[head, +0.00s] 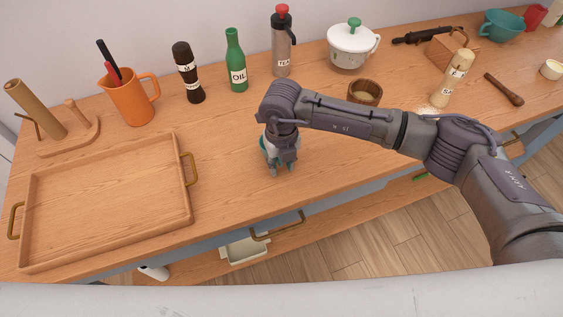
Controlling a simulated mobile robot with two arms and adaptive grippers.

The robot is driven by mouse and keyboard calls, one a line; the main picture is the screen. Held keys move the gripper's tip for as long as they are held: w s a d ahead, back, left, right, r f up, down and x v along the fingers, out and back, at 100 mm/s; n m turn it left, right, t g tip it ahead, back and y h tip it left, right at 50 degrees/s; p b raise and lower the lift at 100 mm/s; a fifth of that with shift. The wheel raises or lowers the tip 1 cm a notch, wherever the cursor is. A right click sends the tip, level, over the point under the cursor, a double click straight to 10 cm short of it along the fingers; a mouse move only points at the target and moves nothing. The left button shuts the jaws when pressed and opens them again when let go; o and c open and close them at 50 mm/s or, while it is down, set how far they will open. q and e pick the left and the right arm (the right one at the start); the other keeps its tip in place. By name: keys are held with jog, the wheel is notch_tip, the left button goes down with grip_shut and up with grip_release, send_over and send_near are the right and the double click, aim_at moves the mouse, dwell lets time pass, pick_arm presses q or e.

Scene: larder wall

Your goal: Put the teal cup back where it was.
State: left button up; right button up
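A teal cup (502,26), wide and bowl-like with a handle on its left side, stands upright at the far right back of the wooden counter. My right gripper (281,170) points down over the middle front of the counter, far to the left of the cup. My own wrist hides part of the fingers. My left gripper is not in view.
A wooden tray (182,212) with brass handles lies at left. Behind stand an orange jug (133,103), a dark bottle (187,75), a green oil bottle (236,62), a tea flask (282,45) and a white lidded pot (350,47). A wooden bowl (352,94) sits behind my arm.

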jog(key=shift+r, duration=0.55)
notch_tip(320, 180, up, 11)
jog(key=b, duration=0.2)
jog(key=shift+r, duration=0.1)
